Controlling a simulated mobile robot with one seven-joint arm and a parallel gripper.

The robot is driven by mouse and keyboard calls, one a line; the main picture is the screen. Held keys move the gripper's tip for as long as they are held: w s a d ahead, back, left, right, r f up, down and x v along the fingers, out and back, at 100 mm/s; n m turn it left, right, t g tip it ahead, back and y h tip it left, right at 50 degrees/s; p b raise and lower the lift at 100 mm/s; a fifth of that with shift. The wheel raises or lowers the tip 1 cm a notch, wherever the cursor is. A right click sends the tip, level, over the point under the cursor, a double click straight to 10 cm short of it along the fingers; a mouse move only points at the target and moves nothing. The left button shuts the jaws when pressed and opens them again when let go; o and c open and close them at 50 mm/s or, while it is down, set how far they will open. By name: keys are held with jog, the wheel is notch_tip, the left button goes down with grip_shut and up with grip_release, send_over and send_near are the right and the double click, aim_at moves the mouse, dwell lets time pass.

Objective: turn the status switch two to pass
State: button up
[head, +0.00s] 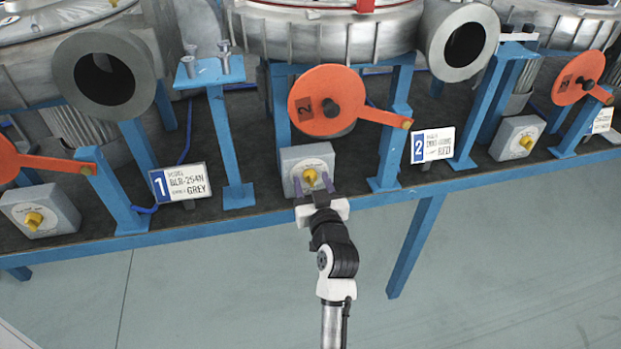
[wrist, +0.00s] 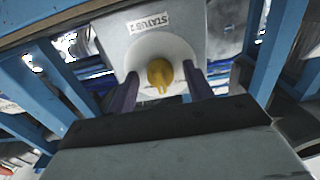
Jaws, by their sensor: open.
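Status switch two is a grey box (head: 291,160) with a yellow knob (head: 309,176) on its sloped face, at the bench's front edge. In the wrist view the yellow knob (wrist: 159,72) sits on a pale round dial, and a label reading STATUS 2 (wrist: 148,23) shows upside down. The knob's narrow part points toward the picture's bottom. The dial marks cannot be read. My gripper (head: 312,184) is in front of the box, its two dark purple fingers open. In the wrist view my gripper (wrist: 162,84) has one finger on each side of the knob, with gaps showing.
An orange disc with a lever (head: 329,101) hangs above the box. Blue frame legs (head: 390,155) stand on both sides. Sign 2 (head: 432,145) is to the right, sign 1 (head: 180,184) to the left. Similar switch boxes stand at far left (head: 40,211) and right (head: 517,137).

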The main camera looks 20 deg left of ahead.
jog(key=shift+c, duration=0.4)
jog(key=c, duration=0.9)
jog(key=shift+r+m, duration=0.1)
jog(key=shift+m, duration=0.3)
jog(key=m+p, duration=0.2)
jog(key=m, duration=0.2)
jog(key=shift+s+r, duration=0.1)
jog(key=shift+m+p, duration=1.15)
jog(key=shift+m, duration=0.85)
